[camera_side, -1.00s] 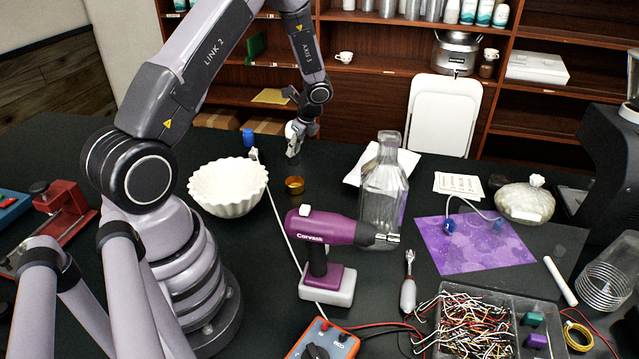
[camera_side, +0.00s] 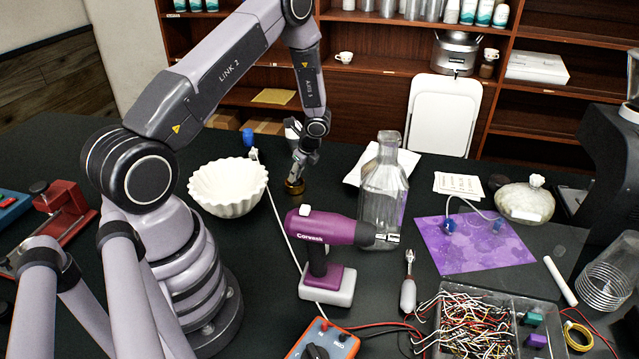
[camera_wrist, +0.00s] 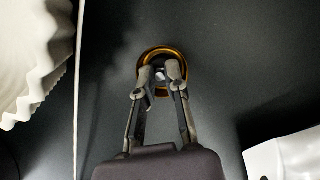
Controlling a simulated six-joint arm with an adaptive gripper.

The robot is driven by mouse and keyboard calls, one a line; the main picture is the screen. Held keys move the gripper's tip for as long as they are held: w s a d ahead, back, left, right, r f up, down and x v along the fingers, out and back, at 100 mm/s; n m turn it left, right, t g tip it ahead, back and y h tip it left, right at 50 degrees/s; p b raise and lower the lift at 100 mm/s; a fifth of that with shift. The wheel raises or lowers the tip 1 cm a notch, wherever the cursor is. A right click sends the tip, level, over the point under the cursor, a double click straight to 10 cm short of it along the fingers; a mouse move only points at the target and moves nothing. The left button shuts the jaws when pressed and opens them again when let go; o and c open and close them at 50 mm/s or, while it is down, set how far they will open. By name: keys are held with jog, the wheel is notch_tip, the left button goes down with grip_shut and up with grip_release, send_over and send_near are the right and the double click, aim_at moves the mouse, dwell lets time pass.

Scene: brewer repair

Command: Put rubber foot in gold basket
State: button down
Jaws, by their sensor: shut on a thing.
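The gold basket (camera_side: 293,188) is a small round gold cup on the dark table, right of the white fluted bowl. In the wrist view its gold rim (camera_wrist: 146,57) circles my fingertips. My gripper (camera_wrist: 160,72) points down over the basket, with the fingertips at or just inside the rim. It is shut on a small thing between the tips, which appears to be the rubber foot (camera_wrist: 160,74). The fingers hide most of it, so its shape is unclear. In the side view my gripper (camera_side: 295,178) covers part of the basket.
The white fluted bowl (camera_side: 228,188) stands left of the basket, with a white cable (camera_side: 282,228) between them. A purple drill (camera_side: 325,240) stands in front. A glass bottle (camera_side: 384,195) and white paper (camera_side: 362,166) are to the right.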

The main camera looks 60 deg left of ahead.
jog(key=c, duration=1.1)
grip_release()
jog(key=shift+o, duration=0.2)
jog(key=shift+r, duration=3.55)
